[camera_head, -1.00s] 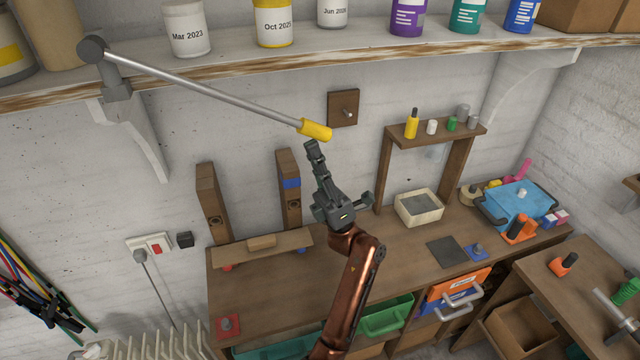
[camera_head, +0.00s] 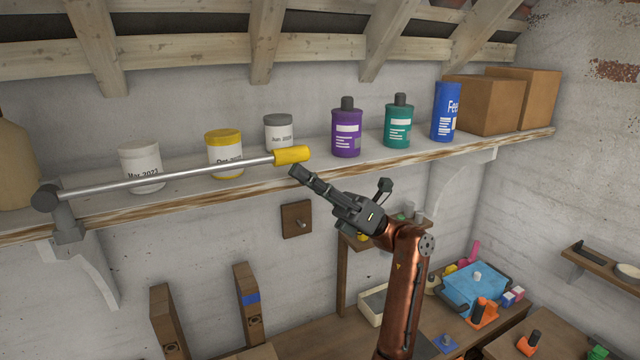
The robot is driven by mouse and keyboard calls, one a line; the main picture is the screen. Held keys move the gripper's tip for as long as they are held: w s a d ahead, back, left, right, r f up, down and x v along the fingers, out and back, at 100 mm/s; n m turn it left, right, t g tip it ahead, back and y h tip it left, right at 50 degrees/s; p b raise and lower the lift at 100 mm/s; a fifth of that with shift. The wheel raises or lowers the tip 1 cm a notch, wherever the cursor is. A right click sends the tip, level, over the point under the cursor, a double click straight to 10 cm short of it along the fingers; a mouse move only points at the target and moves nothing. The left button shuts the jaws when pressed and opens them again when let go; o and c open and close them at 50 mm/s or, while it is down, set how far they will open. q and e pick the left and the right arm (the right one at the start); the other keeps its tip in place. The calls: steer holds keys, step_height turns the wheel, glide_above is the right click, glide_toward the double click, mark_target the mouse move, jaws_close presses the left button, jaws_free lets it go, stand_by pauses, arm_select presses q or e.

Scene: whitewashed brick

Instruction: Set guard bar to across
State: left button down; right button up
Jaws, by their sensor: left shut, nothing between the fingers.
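The guard bar (camera_head: 170,178) is a thin silver rod on a dark pivot (camera_head: 46,198) at the left end of the shelf, with a yellow grip (camera_head: 292,155) at its free end. It runs nearly parallel to the shelf's front edge, in front of the jars. My left gripper (camera_head: 297,172) is shut and empty, its fingertips just under the yellow grip; whether they touch it I cannot tell. My right gripper is not in view.
The shelf (camera_head: 400,166) holds white and yellow-lidded jars, a purple bottle (camera_head: 346,132), a green bottle (camera_head: 398,127), a blue container (camera_head: 446,115) and cardboard boxes (camera_head: 485,104). A square wooden plate with a peg (camera_head: 296,220) is on the wall below. The workbench is lower down.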

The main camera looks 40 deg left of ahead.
arm_select(q)
steer(key=shift+w+d+r, duration=0.15)
steer(key=shift+r, duration=0.85)
steer(key=w+d+f+b, duration=0.2)
steer(key=f+b, duration=0.1)
steer(key=f, duration=0.3)
steer(key=w+d+f+b, duration=0.3)
steer(key=f, duration=0.3)
steer(key=shift+w+f, duration=0.25)
steer(key=shift+a, duration=0.1)
